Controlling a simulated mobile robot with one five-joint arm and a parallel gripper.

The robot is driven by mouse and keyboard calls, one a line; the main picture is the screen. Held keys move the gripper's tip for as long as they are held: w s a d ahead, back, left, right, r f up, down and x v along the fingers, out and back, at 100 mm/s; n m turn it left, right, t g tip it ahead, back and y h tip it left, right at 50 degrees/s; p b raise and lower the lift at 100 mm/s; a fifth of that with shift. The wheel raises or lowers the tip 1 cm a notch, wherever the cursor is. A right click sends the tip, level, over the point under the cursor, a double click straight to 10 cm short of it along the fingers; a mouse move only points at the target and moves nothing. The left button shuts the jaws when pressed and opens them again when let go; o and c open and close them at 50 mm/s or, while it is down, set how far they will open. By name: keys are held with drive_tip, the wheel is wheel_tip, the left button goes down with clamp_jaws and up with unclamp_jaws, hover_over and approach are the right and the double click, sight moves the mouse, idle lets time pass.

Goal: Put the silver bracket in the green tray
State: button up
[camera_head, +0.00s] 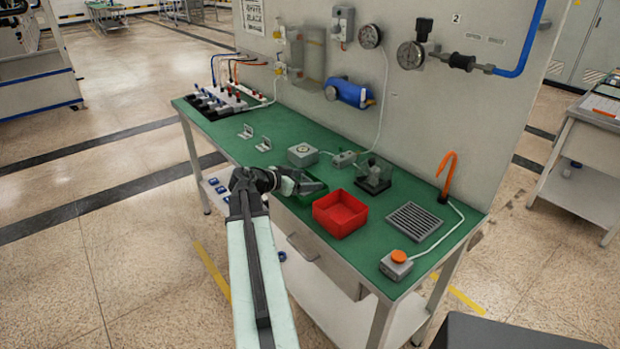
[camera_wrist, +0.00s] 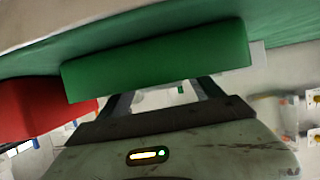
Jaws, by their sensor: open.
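Two small silver brackets stand apart on the green bench top, a farther one (camera_head: 246,131) and a nearer one (camera_head: 264,145). The green tray (camera_head: 308,209) is partly hidden behind my gripper (camera_head: 314,187) in the head view. In the wrist view, the green tray's wall (camera_wrist: 160,58) spans the middle, close to my gripper (camera_wrist: 168,90). The jaws are open, and I see no bracket between them. The fingertips are partly hidden by the tray wall there. The tray's inside is mostly hidden.
A red tray (camera_head: 340,214) stands right of the green tray; it also shows in the wrist view (camera_wrist: 35,106). A grey dial box (camera_head: 302,154), a clear-covered device (camera_head: 374,176), a grille (camera_head: 414,222) and an orange-button box (camera_head: 396,264) are on the bench. Bench space around the brackets is clear.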

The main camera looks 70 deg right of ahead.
drive_tip(key=p+v, duration=0.4)
drive_tip(key=v, duration=0.7)
drive_tip(key=shift+a, duration=0.2)
drive_tip(key=shift+w, duration=0.25)
drive_tip(key=w+a+f+n+t+y, duration=0.2)
drive_tip(key=w+a+f+n, duration=0.2)
drive_tip(key=w+a, duration=0.4)
drive_tip(key=w+a+f+n+t+y, duration=0.1)
drive_tip(key=w+a+f+n+t, duration=0.2)
drive_tip(key=w+a, duration=0.5)
drive_tip(key=w+a+f+n+t+y, duration=0.15)
drive_tip(key=w+a+f+n, duration=0.35)
drive_tip(key=a, duration=0.6)
drive_tip(key=w+a+f+n+y, duration=0.1)
drive_tip(key=a+n, duration=0.5)
drive_tip(key=a, duration=0.9)
drive_tip(key=w+a+f+n+y, duration=0.1)
drive_tip(key=w+a+n+y, duration=0.2)
drive_tip(key=a, duration=1.3)
drive_tip(key=n+y, duration=0.3)
drive_tip(key=shift+w+a+f+n+t, duration=0.25)
drive_tip(key=shift+w+n+t, duration=0.05)
drive_tip(key=shift+w+t, duration=0.1)
drive_tip(key=shift+r, duration=0.1)
